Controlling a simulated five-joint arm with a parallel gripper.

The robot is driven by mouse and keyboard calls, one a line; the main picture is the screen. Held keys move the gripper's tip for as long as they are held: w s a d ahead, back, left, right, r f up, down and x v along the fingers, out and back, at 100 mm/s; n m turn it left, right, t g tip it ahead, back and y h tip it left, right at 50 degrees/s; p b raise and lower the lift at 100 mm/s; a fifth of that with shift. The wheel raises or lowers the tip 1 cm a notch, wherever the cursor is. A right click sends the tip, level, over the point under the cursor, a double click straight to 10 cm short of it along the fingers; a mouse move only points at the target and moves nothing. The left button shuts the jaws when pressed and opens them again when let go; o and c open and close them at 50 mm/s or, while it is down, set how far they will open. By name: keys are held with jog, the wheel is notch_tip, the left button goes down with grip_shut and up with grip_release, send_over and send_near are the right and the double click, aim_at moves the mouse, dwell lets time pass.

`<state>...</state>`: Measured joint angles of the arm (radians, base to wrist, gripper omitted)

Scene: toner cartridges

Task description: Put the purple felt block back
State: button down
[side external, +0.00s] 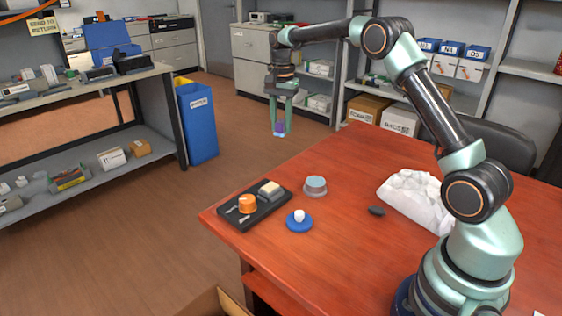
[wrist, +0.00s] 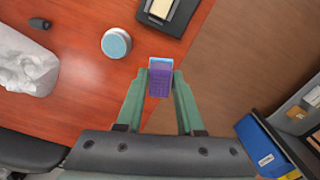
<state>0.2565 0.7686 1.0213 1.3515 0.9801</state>
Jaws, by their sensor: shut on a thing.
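The purple felt block (side external: 280,128) is between the fingertips of my gripper (side external: 279,119), high in the air past the table's far edge in the side view. In the wrist view my gripper (wrist: 160,90) is shut on the block (wrist: 160,82), which has a light blue strip at its far end. A black tray (side external: 233,215) lies at the table's left corner, well below and apart from the block. An orange round piece and a beige block sit in it. The wrist view shows only part of the tray (wrist: 148,19), at the top.
On the red table (side external: 340,240), near the tray, stand a round grey-blue-topped tin (side external: 315,185) and a blue disc (side external: 298,226) with a white piece on it. A small dark object (side external: 377,211) and a crumpled white bag (side external: 412,191) lie further right. A blue bin (side external: 199,120) stands on the floor.

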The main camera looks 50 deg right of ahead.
aim_at(289, 177)
jog(key=d+r+m, duration=0.3)
jog(key=d+m, duration=0.1)
jog(key=f, duration=1.9)
jog(key=shift+w+d+f, duration=0.1)
jog(key=shift+w+f, duration=0.2)
jog(key=shift+f, duration=0.1)
jog(key=shift+f, duration=0.2)
jog(key=c, duration=0.5)
grip_release()
jog(key=shift+c, duration=0.2)
jog(key=shift+r, duration=0.1)
